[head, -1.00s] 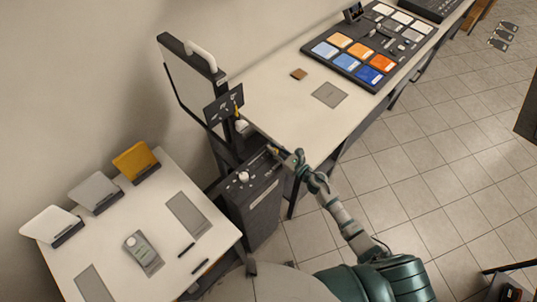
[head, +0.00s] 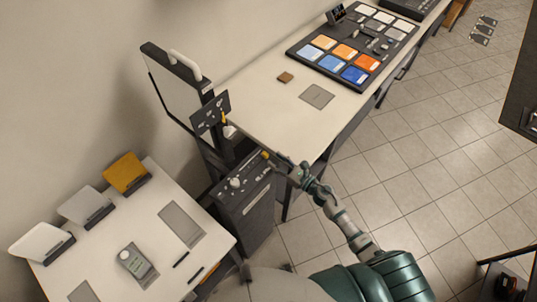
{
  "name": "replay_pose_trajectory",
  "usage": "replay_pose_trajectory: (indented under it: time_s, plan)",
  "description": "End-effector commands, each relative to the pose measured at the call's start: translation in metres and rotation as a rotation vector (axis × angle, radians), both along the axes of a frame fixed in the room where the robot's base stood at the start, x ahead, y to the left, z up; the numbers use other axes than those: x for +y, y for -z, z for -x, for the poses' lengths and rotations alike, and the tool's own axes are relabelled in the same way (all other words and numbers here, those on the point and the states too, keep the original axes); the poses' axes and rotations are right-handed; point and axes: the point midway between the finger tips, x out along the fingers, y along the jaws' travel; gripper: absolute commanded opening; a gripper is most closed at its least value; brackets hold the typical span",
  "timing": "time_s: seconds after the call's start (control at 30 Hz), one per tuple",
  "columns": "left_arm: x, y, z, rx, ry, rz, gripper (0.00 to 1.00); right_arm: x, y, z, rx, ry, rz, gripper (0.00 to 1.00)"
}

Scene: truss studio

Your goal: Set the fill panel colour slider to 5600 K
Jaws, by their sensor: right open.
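The white fill panel (head: 172,88) stands upright in a dark frame against the wall. A dark plate (head: 210,112) with white marks and a small yellow piece is mounted at its lower right. Below it is a dark control box (head: 245,215) with a pale round knob (head: 235,182) and small controls on top. My right gripper (head: 273,160) is open at the right end of the box's top, by a small yellow part. Whether it touches a control cannot be told. The slider's setting is too small to read. My left gripper is not in view.
A long bench (head: 265,105) holds a board of colour swatches (head: 352,48). Tiled floor (head: 420,150) to the right is open.

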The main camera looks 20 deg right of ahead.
Motion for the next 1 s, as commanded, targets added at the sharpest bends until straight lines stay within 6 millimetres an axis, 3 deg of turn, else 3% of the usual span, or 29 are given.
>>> replay_pose_trajectory:
  time_s: [0.1, 0.33, 1.0]
  plan:
    - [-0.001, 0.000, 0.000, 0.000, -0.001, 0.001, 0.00, -0.016, 0.002, 0.022, 0.004, 0.002, -0.002, 0.42]
    - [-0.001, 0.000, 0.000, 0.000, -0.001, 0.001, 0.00, -0.034, 0.002, 0.047, 0.004, 0.001, -0.002, 0.42]
    - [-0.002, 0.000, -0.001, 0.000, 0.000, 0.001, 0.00, -0.037, 0.000, 0.051, 0.006, 0.009, -0.014, 0.42]
